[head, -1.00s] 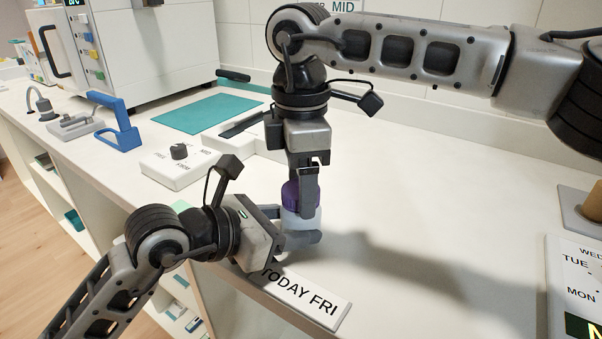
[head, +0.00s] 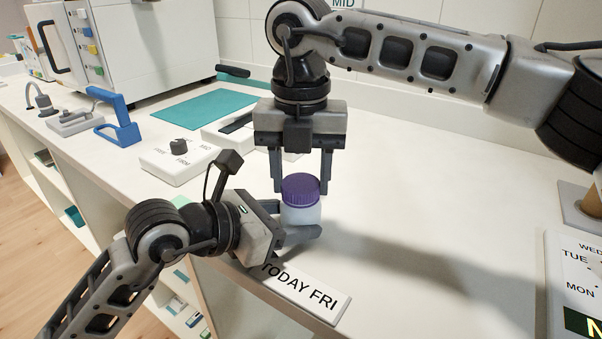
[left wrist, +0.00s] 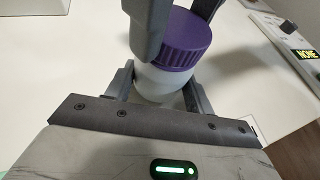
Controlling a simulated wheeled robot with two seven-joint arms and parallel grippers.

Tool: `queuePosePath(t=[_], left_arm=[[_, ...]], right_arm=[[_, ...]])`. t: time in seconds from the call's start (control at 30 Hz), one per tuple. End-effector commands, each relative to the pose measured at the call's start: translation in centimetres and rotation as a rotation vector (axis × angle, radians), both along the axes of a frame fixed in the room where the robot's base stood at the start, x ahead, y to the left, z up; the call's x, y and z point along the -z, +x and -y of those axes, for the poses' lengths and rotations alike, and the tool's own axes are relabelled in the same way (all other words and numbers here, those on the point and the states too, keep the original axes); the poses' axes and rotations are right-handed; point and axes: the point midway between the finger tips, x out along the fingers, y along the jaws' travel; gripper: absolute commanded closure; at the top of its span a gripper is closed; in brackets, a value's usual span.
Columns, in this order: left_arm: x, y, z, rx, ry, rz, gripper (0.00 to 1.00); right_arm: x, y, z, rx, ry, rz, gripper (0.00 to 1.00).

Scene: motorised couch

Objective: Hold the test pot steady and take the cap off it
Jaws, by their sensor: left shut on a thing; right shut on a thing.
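The test pot (head: 300,215) is a small white round pot, upright above the counter near its front edge. Its ribbed purple cap (head: 300,187) sits on top of it. My left gripper (head: 303,222) is shut on the pot's white body from the left side. My right gripper (head: 301,183) comes down from above, with one finger on each side of the cap, shut on it. In the left wrist view, the cap (left wrist: 184,42) is between the right gripper's dark fingers, and the white body (left wrist: 162,84) is between the left gripper's fingers. The pot's underside is hidden.
A "TODAY FRI" plate (head: 305,293) lies at the front edge, close to my left gripper. A white dial box (head: 178,160), a blue handle (head: 118,125) and a teal mat (head: 205,110) are to the left.

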Motion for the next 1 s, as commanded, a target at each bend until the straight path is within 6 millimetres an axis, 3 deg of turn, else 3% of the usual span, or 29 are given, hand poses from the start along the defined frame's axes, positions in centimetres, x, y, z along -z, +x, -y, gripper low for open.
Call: queuePosePath(t=[1.0], left_arm=[[0.06,0.00,-0.02,0.000,0.001,-0.002,1.00]], right_arm=[[-0.20,-0.09,-0.06,-2.596,-0.002,0.003,0.79]])
